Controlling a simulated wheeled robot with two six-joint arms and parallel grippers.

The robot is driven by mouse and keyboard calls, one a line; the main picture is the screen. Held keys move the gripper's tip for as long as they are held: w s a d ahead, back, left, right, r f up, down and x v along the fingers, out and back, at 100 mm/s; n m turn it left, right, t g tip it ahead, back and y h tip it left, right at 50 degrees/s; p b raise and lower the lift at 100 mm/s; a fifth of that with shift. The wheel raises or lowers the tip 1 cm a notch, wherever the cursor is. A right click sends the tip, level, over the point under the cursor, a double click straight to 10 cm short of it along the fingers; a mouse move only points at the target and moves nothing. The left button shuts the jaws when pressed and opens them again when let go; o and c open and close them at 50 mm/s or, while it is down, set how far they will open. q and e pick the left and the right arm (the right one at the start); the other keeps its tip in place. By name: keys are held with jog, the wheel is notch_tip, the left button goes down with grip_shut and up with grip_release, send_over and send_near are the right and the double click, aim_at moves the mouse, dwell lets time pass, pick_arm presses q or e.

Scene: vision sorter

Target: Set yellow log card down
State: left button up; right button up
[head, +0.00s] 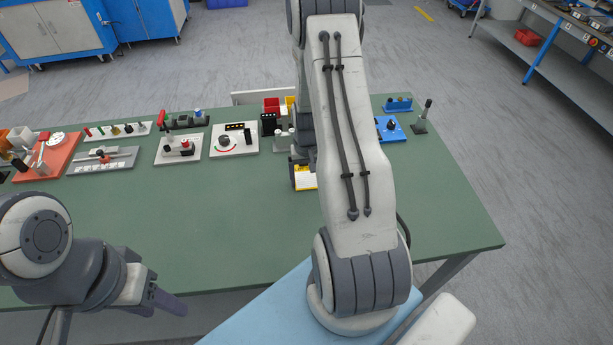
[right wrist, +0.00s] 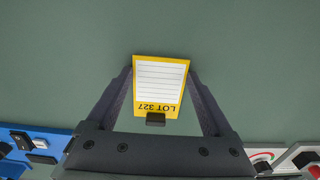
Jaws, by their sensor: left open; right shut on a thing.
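The yellow log card (right wrist: 159,86) has a white lined field and the text "LOT 327", upside down in the right wrist view. My right gripper (right wrist: 160,98) is shut on it, with a dark finger at each side edge. In the head view the card (head: 305,178) shows partly, behind my right arm, over the green table (head: 220,225). I cannot tell whether it touches the table. My left gripper (head: 160,298) is open and empty at the lower left, near the table's front edge.
Along the table's back stand a white dial panel (head: 234,139), a grey-white button box (head: 178,148), an orange fixture (head: 48,155) and a blue unit (head: 389,129). The table's middle and front are clear.

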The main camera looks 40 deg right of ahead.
aim_at(306, 183)
jog(key=shift+f, duration=0.1)
jog(key=o, duration=1.1)
notch_tip(306, 183, up, 12)
jog(key=shift+r+b, duration=0.2)
jog(key=shift+b, duration=0.4)
jog(key=s+a+r+n, duration=0.2)
jog(key=a+r+n, duration=0.15)
jog(key=a, duration=0.75)
jog(key=s+a+r+n, duration=0.1)
jog(key=a+r+n, duration=0.25)
jog(key=a, duration=0.75)
jog(key=s+a+r+n, duration=0.1)
jog(key=s+a+n, duration=0.1)
jog(key=s, duration=0.3)
jog(key=s+a+r+n, duration=0.1)
jog(key=s+a+n, duration=0.1)
jog(key=s+a, duration=0.3)
jog(key=s+a+r+n+y, duration=0.1)
jog(key=s+a+n, duration=0.1)
jog(key=s, duration=0.4)
jog(key=shift+s+a+r+n, duration=0.15)
jog(key=shift+a+n, duration=0.25)
jog(key=shift+a, duration=0.5)
